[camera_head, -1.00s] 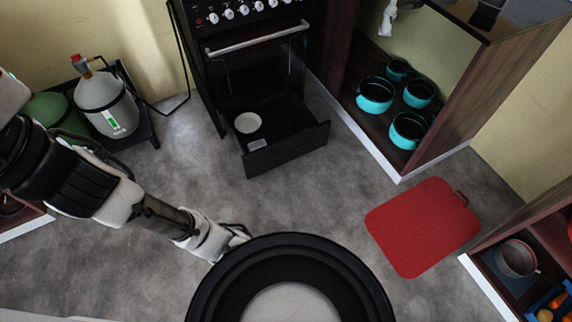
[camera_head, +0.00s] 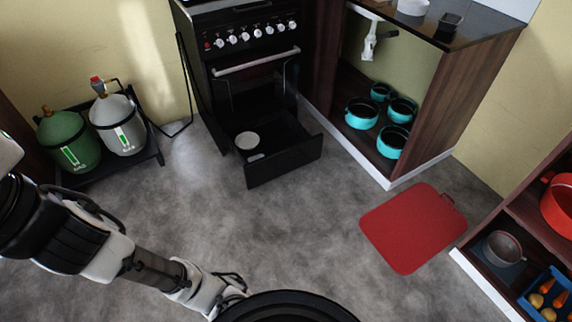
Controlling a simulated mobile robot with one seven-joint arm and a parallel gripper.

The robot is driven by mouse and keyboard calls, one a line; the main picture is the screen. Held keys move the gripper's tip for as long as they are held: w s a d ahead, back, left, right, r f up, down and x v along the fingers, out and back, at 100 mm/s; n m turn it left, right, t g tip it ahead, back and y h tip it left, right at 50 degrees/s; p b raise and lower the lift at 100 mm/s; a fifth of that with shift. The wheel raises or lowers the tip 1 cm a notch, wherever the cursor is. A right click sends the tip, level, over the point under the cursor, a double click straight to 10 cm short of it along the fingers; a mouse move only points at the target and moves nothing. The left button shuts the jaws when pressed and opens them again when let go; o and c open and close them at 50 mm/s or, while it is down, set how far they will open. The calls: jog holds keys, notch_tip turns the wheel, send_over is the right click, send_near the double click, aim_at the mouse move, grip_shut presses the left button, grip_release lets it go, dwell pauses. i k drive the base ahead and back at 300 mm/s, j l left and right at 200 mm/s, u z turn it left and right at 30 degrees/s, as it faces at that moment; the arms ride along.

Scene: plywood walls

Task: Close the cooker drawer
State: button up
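The black cooker (camera_head: 250,75) stands at the back, with white knobs and a silver oven handle (camera_head: 256,62). Its bottom drawer (camera_head: 285,161) is pulled out towards me. Inside the drawer are a white round dish (camera_head: 247,140) and a small pale item (camera_head: 256,157). My gripper (camera_head: 236,290) is low in the picture, in front of the drawer and well apart from it. Its fingers are small and partly hidden by the round black part of my body, so I cannot tell whether they are open or shut.
A red board (camera_head: 413,228) lies on the floor to the right. An open cabinet (camera_head: 436,125) with several turquoise pots is right of the cooker. Gas bottles (camera_head: 118,122) stand on a black stand at left. Shelves (camera_head: 490,275) are at right. Grey floor before the drawer is clear.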

aim_at(286, 145)
jog(key=i+z, duration=0.3)
jog(key=i, duration=0.55)
jog(key=i+z, duration=0.35)
jog(key=i, duration=0.45)
jog(key=j, duration=0.05)
